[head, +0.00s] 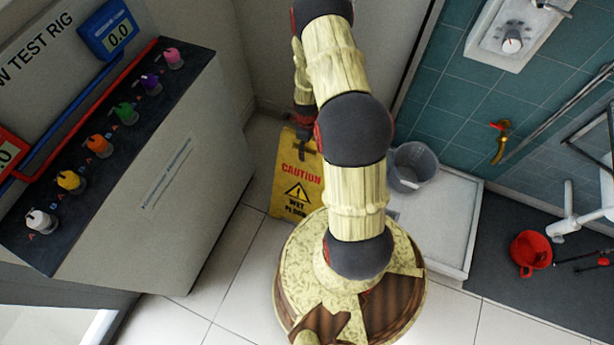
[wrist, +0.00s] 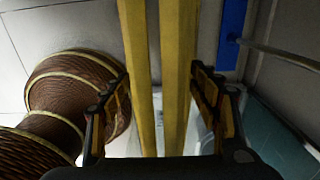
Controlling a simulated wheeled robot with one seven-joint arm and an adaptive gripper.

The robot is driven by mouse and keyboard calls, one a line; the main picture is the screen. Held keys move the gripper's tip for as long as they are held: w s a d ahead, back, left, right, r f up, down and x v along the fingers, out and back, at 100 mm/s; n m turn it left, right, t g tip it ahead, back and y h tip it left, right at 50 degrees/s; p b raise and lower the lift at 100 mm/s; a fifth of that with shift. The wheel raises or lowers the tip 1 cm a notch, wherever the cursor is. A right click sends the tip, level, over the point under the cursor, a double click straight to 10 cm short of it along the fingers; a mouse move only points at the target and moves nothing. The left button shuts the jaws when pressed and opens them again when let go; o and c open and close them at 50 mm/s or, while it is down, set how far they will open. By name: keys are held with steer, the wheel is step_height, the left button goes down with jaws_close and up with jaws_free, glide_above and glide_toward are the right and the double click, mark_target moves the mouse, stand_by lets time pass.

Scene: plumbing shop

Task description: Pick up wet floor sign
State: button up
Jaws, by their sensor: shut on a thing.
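The yellow wet floor sign (head: 291,184) stands upright on the floor in the head view, with "CAUTION WET FLOOR" on its face. My arm hides its right side. My gripper (head: 307,145) is at the sign's top edge. In the wrist view the sign (wrist: 175,75) shows as two long yellow panels seen edge-on, running between the fingers. My gripper (wrist: 163,105) has one finger on each side of the panels and is shut on the sign. The fingertips' exact contact is hard to see.
The test rig (head: 160,180) with coloured knobs is on the left. A red pot (head: 531,251) lies at right. White floor tiles (head: 235,265) are clear in front.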

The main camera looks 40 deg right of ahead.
jaws_close()
stand_by(0.5)
